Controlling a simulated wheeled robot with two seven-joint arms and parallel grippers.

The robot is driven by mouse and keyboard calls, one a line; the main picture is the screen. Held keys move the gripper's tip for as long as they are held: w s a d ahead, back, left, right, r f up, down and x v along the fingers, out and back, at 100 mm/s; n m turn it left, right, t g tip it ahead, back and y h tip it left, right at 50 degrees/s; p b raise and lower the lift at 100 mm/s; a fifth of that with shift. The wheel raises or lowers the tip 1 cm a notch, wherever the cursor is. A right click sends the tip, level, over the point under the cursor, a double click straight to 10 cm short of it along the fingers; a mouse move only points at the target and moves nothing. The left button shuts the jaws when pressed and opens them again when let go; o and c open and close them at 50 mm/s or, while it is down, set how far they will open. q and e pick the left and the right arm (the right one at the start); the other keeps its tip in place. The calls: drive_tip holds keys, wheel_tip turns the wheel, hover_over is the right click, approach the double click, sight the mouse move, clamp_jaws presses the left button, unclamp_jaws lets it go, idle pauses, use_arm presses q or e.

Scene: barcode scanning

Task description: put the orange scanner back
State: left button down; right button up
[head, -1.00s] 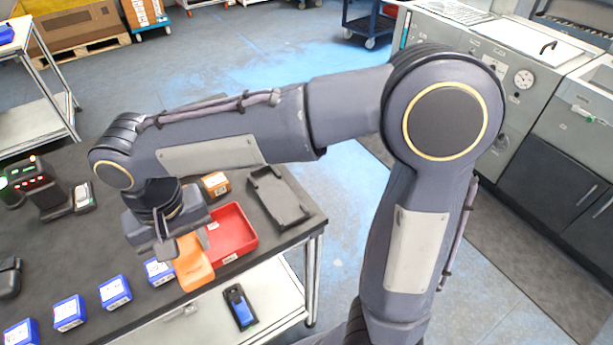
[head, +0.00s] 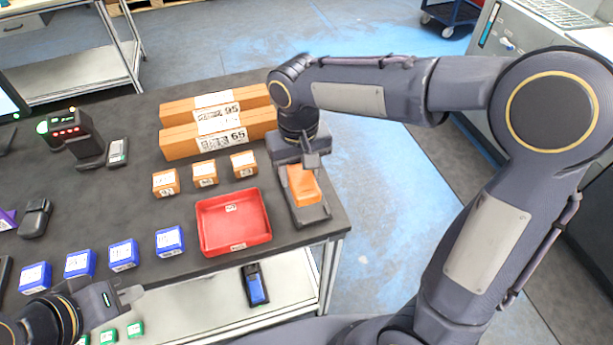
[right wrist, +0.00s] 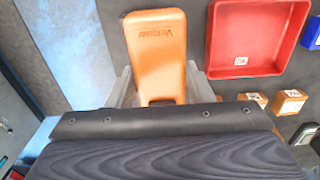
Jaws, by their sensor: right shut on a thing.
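The orange scanner (head: 304,186) is in my right gripper (head: 311,162), whose fingers are shut on its sides. It is over the dark grey cradle (head: 312,215) at the table's right edge and hides part of it; I cannot tell whether it touches. In the right wrist view the scanner (right wrist: 157,55) lies between the two fingers (right wrist: 163,88), with lettering on its far end. My left gripper (head: 125,294) is low at the left, by the table's front edge, with no object visible in it; its finger gap is unclear.
A red tray (head: 204,240) sits just left of the cradle. Small orange boxes (head: 205,173) and long boxes (head: 219,133) lie behind it, with blue boxes (head: 123,255) to its left. A black scanner stand (head: 83,135) is at the back left. A blue-black device (head: 254,285) lies on the lower shelf.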

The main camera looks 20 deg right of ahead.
sight(305, 172)
drive_tip(key=f, duration=0.1)
drive_tip(key=w+d+f, duration=0.1)
drive_tip(key=w+f, duration=0.1)
drive_tip(key=shift+w+d+f, duration=0.1)
drive_tip(key=shift+d+f, duration=0.05)
drive_tip(key=shift+d, duration=0.15)
wheel_tip(305, 172, down, 4)
drive_tip(key=shift+w+d+r, duration=0.15)
drive_tip(key=shift+r, duration=0.05)
drive_tip(key=shift+f+b, duration=0.35)
drive_tip(key=shift+f, duration=0.25)
drive_tip(key=o, duration=1.1)
drive_tip(key=shift+o, duration=0.2)
drive_tip(key=shift+r, duration=0.1)
